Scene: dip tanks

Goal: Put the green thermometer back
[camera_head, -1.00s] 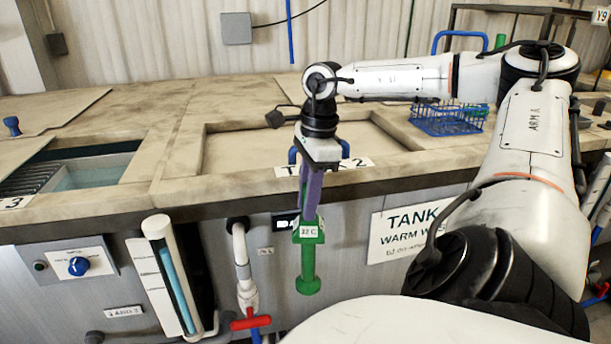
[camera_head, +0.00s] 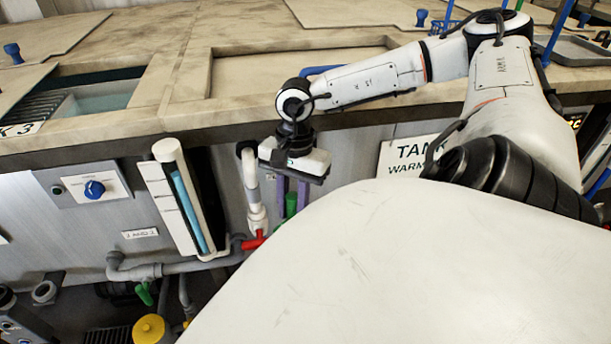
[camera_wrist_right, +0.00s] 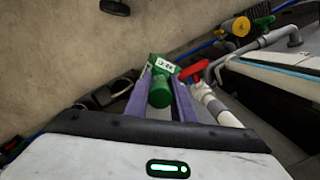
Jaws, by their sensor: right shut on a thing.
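The green thermometer (camera_wrist_right: 160,92), with a white label on its head, is held between the two purple fingers of my right gripper (camera_wrist_right: 163,80). In the head view only a small piece of the green thermometer (camera_head: 291,204) shows between the fingers; my own white body hides the rest. My right gripper (camera_head: 292,188) points down in front of the tank's metal front panel, below the worktop edge. It is shut on the thermometer. My left gripper is not in view.
Close to the gripper are a white pipe (camera_head: 253,195) and a red valve handle (camera_head: 253,242). A white gauge with a blue column (camera_head: 180,195) stands to the left. An open water bath (camera_head: 95,97) is at upper left. A yellow cap (camera_head: 148,328) is low down.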

